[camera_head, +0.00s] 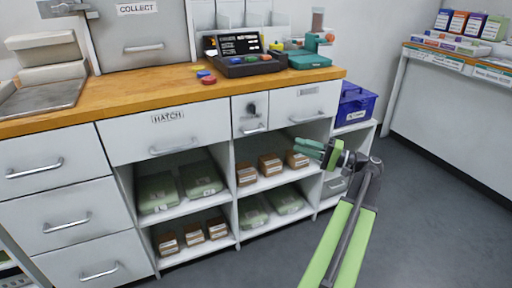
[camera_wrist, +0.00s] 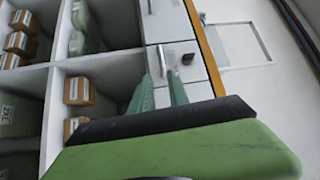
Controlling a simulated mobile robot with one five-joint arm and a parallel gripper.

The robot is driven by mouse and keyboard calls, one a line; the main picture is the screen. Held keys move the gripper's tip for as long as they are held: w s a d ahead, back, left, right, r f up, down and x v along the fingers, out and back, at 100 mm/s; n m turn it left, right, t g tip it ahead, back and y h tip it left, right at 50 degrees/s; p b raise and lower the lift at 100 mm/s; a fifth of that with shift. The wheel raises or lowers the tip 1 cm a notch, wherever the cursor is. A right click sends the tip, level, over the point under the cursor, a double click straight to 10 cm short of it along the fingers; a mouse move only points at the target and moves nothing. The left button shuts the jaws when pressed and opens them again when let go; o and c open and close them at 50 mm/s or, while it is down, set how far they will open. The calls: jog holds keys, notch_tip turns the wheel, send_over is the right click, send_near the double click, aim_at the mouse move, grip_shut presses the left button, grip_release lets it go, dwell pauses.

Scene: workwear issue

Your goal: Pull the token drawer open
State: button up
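The small drawer (camera_head: 241,107) under the counter has a dark lock and a bar handle (camera_head: 253,130); in the wrist view its handle (camera_wrist: 163,62) appears near my fingertips. A wider drawer (camera_head: 317,98) to its right has a label too small to read and its own handle. Both drawers look shut. I cannot tell by label which is the token drawer. My gripper (camera_head: 297,145) is open and empty, its green fingers pointing left, below the wider drawer's handle in the head view. In the wrist view the fingers (camera_wrist: 164,80) stand apart; the gap to the handle is unclear.
The HATCH drawer (camera_head: 168,129) is on the left, above open shelves with green packs and brown boxes. The wooden counter (camera_head: 150,92) carries coloured discs (camera_head: 207,77), a black tray and a teal device. A blue box (camera_head: 355,104) stands right. Floor on the right is clear.

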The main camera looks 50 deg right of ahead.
aim_at(255, 132)
jog(key=p+x, duration=0.2)
jog(key=x, duration=1.5)
jog(key=shift+w+a+r, duration=0.2)
jog(key=shift+w, duration=0.05)
jog(key=shift+c, duration=0.4)
grip_shut()
